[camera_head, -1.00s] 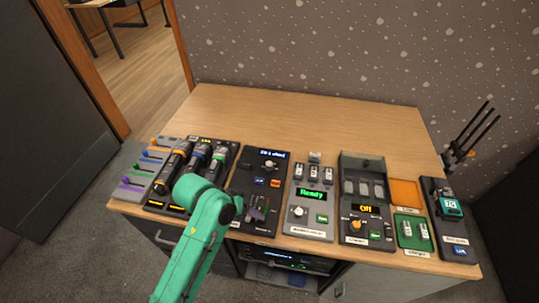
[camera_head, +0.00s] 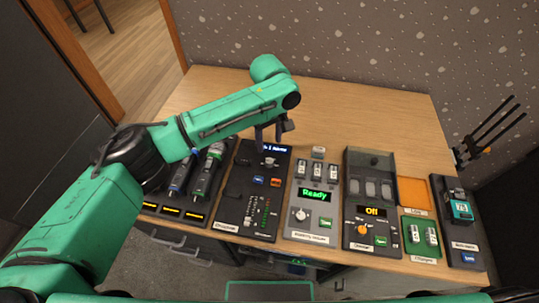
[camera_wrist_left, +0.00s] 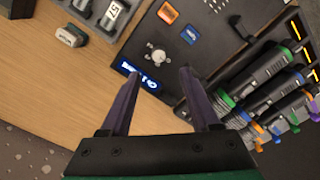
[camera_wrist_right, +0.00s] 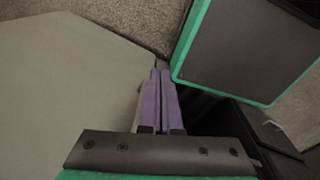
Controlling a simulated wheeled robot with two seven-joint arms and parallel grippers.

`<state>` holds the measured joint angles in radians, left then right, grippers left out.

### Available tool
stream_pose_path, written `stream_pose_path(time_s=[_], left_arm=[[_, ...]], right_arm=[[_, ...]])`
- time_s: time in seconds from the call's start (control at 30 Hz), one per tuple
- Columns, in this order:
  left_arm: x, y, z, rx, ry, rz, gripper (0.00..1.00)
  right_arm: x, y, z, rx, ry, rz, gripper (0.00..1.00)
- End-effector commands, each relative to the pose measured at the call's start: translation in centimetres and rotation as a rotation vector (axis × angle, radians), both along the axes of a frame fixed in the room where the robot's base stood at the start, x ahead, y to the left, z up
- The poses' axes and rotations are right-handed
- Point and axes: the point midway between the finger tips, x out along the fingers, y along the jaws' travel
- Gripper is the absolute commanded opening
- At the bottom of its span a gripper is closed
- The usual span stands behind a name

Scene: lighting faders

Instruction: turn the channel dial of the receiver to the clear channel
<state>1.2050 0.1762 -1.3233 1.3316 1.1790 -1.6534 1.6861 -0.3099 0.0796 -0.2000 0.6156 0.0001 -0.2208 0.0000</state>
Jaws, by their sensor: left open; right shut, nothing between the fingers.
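The receiver (camera_head: 243,200) is a dark panel on the table with a small blue-lit display (camera_head: 277,149) at its far end. Its pale channel dial (camera_head: 270,162) sits just below the display, and both the dial (camera_wrist_left: 158,54) and the display (camera_wrist_left: 140,78) show in the left wrist view. My left gripper (camera_head: 267,143) is open and empty above the panel's far end, its fingers (camera_wrist_left: 158,74) on either side of the display in the left wrist view, apart from the dial. My right gripper (camera_wrist_right: 157,72) is shut and empty in the right wrist view, away from the receiver.
Microphones (camera_head: 205,172) lie in a charging rack left of the receiver. A grey panel reading Ready (camera_head: 314,195) stands close on its right, then a charger with an orange dial (camera_head: 362,229) and orange and green trays (camera_head: 412,192). The table's back part (camera_head: 350,110) is clear.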

Motion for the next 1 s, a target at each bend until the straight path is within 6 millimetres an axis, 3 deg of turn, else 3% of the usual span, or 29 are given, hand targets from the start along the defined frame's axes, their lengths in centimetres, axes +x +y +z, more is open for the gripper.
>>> stream_pose_path(time_s=[0.2,0.3,0.43,0.67,0.73,0.83,0.87,1.0], left_arm=[[0.0,0.1,-5.8,0.002,0.0,0.0,0.63],[0.0,0.0,-7.7,0.0,0.0,-0.001,0.63],[0.1,0.0,-9.0,-0.002,-0.003,-0.001,0.63],[0.0,0.0,-9.2,-0.002,-0.002,-0.003,0.63],[0.0,0.0,-9.2,-0.002,-0.002,-0.002,0.43],[0.0,0.0,-9.1,-0.002,-0.002,-0.002,0.05],[0.0,0.0,-9.1,-0.002,-0.002,-0.002,0.0],[0.0,0.0,-9.1,-0.002,-0.002,-0.003,0.0]], right_arm=[[0.4,-0.2,0.4,-0.003,-0.007,0.0,0.0],[1.0,-0.1,0.4,-0.002,-0.015,0.0,0.0],[1.1,-0.1,0.3,-0.001,-0.018,0.0,0.0],[1.1,-0.1,0.3,-0.001,-0.018,0.0,0.0],[1.1,-0.1,0.3,-0.001,-0.018,0.0,0.0],[1.1,-0.1,0.3,-0.001,-0.018,0.0,0.0],[1.1,-0.1,0.3,-0.001,-0.016,0.001,0.0],[1.0,-0.1,0.4,-0.001,-0.016,0.001,0.0]])
